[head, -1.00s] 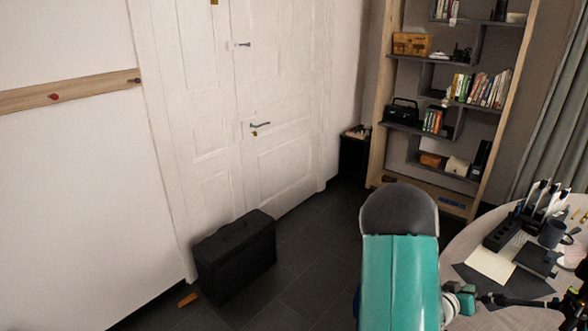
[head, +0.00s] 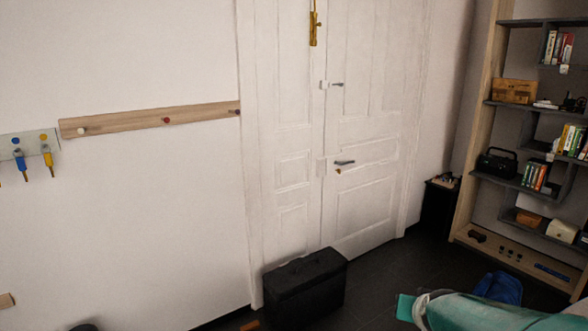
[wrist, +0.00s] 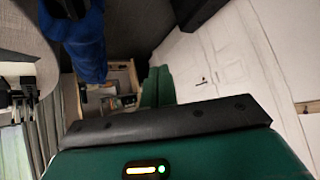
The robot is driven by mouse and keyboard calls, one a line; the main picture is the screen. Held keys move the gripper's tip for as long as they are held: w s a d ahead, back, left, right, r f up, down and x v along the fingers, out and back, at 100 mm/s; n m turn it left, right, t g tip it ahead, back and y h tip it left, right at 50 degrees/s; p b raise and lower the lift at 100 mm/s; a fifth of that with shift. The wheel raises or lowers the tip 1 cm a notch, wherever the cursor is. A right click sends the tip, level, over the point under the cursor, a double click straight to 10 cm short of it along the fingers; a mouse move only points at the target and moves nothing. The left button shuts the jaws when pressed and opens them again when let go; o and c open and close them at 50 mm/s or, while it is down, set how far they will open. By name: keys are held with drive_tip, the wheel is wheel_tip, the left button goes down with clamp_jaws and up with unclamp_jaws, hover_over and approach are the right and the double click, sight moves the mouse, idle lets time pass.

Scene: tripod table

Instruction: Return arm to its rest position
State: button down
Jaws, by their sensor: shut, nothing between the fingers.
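My arm's teal link (head: 490,313) shows at the bottom right of the head view, lying low and nearly level. My gripper's fingertips cannot be made out in either view. The wrist view looks over a green housing of my own body (wrist: 190,160), with a black edge and a small lit indicator. A blue part (wrist: 88,45) hangs at the top left of the wrist view; I cannot tell which part of me it is.
A black case (head: 305,287) stands on the dark floor before the white door (head: 365,130). A shelf unit (head: 480,125) stands at right. A wooden hook rail (head: 150,117) is on the left wall. A pale tabletop (wrist: 22,35) shows in the wrist view.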

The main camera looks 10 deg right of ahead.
drive_tip(key=s+a+r+n+g+y, duration=0.1)
drive_tip(key=s+a+r, duration=0.3)
drive_tip(key=a, duration=0.6)
drive_tip(key=shift+s+a+r+n+y, duration=0.3)
drive_tip(key=shift+s+r+n+y, duration=0.1)
drive_tip(key=shift+s+n+y, duration=0.55)
drive_tip(key=c, duration=1.9)
unclamp_jaws()
drive_tip(key=s+a, duration=0.2)
drive_tip(key=s, duration=0.1)
drive_tip(key=s+a+r+n+g, duration=0.1)
drive_tip(key=s+a, duration=0.1)
drive_tip(key=s, duration=0.2)
drive_tip(key=s+a+r+n, duration=0.1)
drive_tip(key=s+a, duration=0.1)
drive_tip(key=s, duration=0.1)
drive_tip(key=shift+s+r+g, duration=0.15)
drive_tip(key=shift+s+g, duration=0.1)
drive_tip(key=shift+g, duration=0.15)
drive_tip(key=shift+c, duration=0.2)
drive_tip(key=o, duration=0.4)
drive_tip(key=shift+s, duration=0.15)
drive_tip(key=shift+o, duration=0.4)
